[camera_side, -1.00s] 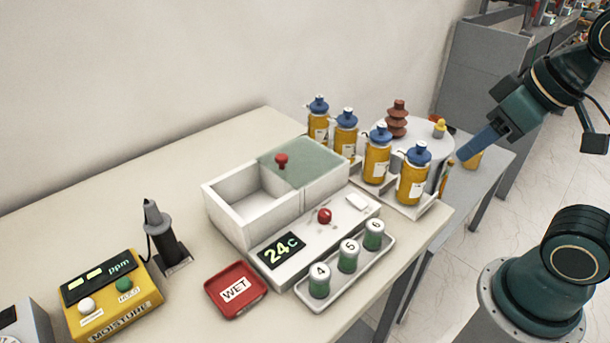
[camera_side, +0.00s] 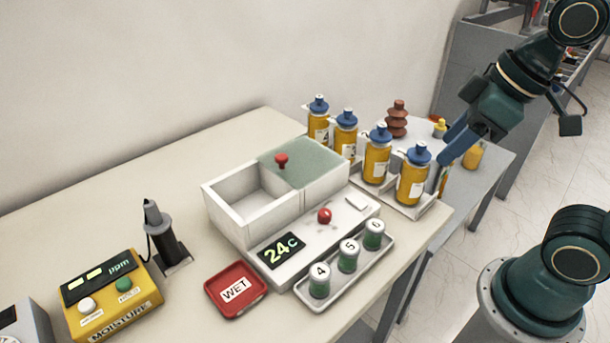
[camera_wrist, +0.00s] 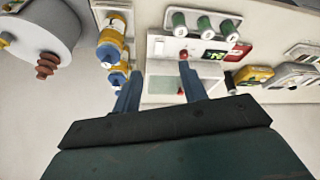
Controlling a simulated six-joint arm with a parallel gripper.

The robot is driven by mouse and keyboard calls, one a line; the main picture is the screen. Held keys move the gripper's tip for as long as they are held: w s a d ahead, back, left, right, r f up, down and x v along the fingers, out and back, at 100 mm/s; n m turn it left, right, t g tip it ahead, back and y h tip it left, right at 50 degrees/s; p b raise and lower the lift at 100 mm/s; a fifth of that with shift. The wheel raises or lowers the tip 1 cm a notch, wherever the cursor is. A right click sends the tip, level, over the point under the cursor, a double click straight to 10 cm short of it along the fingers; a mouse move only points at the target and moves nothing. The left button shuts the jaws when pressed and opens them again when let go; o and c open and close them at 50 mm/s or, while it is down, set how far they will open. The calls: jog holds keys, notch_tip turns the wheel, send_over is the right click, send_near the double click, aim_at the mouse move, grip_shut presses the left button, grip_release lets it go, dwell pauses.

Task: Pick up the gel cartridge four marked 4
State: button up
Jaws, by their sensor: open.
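The gel cartridge marked 4 (camera_side: 319,281) is a green cylinder with a white top. It stands upright at the near left end of a white tray (camera_side: 330,297), beside cartridges marked 5 (camera_side: 348,256) and 6 (camera_side: 373,235). In the wrist view three green cartridges stand in a row at the top; the one nearest the red tray (camera_wrist: 228,31) appears to be cartridge 4. My gripper (camera_side: 446,158) is open and empty, up and to the right of the cartridges, near the bottles. Its blue fingers also show in the wrist view (camera_wrist: 160,82).
Several yellow bottles (camera_side: 412,176) with blue caps stand in a rack near my gripper. A white box (camera_side: 222,209) with a red-knobbed lid and a 24c display (camera_side: 281,250) lie behind the cartridges. The red WET tray (camera_side: 236,291) is left of cartridge 4.

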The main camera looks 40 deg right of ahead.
jog(key=w+a+f+n+g+y, duration=0.2)
jog(key=w+a+n, duration=0.3)
jog(key=a+n, duration=0.25)
jog(key=n+g+y, duration=0.1)
jog(key=n+g, duration=0.3)
jog(key=n, duration=0.6)
send_near(322, 270)
jog(key=v, duration=0.3)
jog(key=shift+s+d+m, duration=0.2)
jog(key=shift+d+m, duration=0.05)
jog(key=shift+f, duration=0.1)
jog(key=shift+x, duration=4.25)
jog(key=shift+w+a, duration=0.15)
jog(key=shift+x, duration=2.5)
jog(key=shift+w+a, duration=0.1)
jog(key=shift+a, duration=0.05)
